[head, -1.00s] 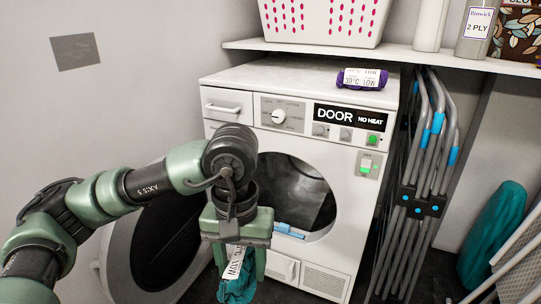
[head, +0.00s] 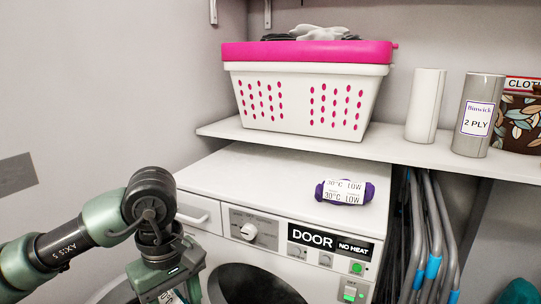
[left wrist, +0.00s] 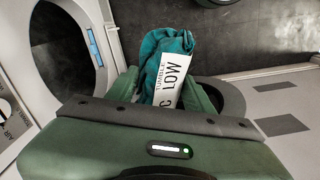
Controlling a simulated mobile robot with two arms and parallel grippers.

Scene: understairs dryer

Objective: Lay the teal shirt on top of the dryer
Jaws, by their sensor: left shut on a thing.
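The teal shirt (left wrist: 168,50) is rolled up with a white care label and hangs between the fingers of my left gripper (left wrist: 168,88) in the left wrist view. In the head view the left gripper (head: 180,292) is at the lower left, in front of the dryer, and is cut off by the bottom edge; only a bit of the label shows there. The white dryer (head: 257,172) has a flat top, and its round door opening is partly in view. A purple rolled item (head: 345,192) with a white label lies on the right part of the top. My right gripper is not in view.
A shelf (head: 300,144) runs above the back of the dryer top. It bears a white and pink basket (head: 300,100), a paper roll (head: 425,106) and a grey canister (head: 478,116). A folded metal rack (head: 428,240) stands right of the dryer. The left and middle of the top are clear.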

